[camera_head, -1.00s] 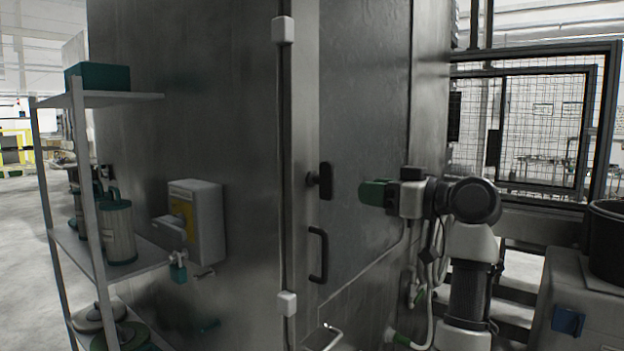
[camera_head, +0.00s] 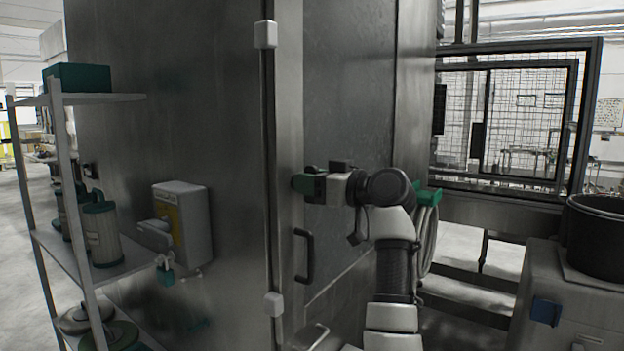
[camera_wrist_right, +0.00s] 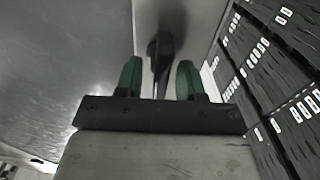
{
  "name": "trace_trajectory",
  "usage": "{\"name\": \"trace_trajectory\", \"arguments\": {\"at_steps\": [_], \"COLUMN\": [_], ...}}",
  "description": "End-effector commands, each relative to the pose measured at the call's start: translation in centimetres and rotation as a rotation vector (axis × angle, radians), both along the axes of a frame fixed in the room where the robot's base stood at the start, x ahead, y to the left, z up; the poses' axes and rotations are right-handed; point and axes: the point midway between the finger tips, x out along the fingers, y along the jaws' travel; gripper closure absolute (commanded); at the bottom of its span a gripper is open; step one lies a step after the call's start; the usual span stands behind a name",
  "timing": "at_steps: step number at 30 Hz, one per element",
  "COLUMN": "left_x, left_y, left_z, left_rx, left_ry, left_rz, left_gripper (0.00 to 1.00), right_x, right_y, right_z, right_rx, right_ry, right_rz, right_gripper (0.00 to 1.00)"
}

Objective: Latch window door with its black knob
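The window door (camera_head: 345,95) is a grey metal panel that appears closed in its frame. My right gripper (camera_head: 303,184) is at the door's left edge and covers the black knob in the head view. In the right wrist view the black knob (camera_wrist_right: 160,60) shows between the green fingertips of my right gripper (camera_wrist_right: 158,80). The fingers are apart, one on each side of the knob, with gaps visible. A black pull handle (camera_head: 305,256) sits on the door below the gripper. My left gripper is not in view.
A grey switch box (camera_head: 183,225) with a padlock is on the left wall. A shelf rack (camera_head: 95,99) with canisters stands at far left. A mesh fence (camera_head: 520,125) and a black bin (camera_head: 597,237) are at right.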

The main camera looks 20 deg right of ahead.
Motion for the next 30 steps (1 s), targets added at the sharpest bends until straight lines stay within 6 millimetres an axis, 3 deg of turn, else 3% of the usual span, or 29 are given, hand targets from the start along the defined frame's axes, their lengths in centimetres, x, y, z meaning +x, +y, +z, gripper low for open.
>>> {"name": "trace_trajectory", "arguments": {"at_steps": [5,12,23,30], "left_x": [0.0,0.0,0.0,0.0], "left_y": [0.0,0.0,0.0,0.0], "left_z": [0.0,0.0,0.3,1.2], "left_rx": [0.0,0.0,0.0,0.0], "left_ry": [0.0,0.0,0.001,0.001], "left_rz": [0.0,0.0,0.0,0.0], "left_gripper": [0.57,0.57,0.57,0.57], "right_x": [0.0,0.0,0.0,0.1], "right_y": [0.0,0.0,-0.1,-0.2], "right_z": [0.0,0.0,0.1,0.2], "right_rx": [0.0,0.0,0.042,0.163], "right_ry": [0.0,0.0,0.033,0.128], "right_rz": [0.0,0.0,-0.001,-0.001], "right_gripper": [0.65,1.0,1.0,1.0]}}
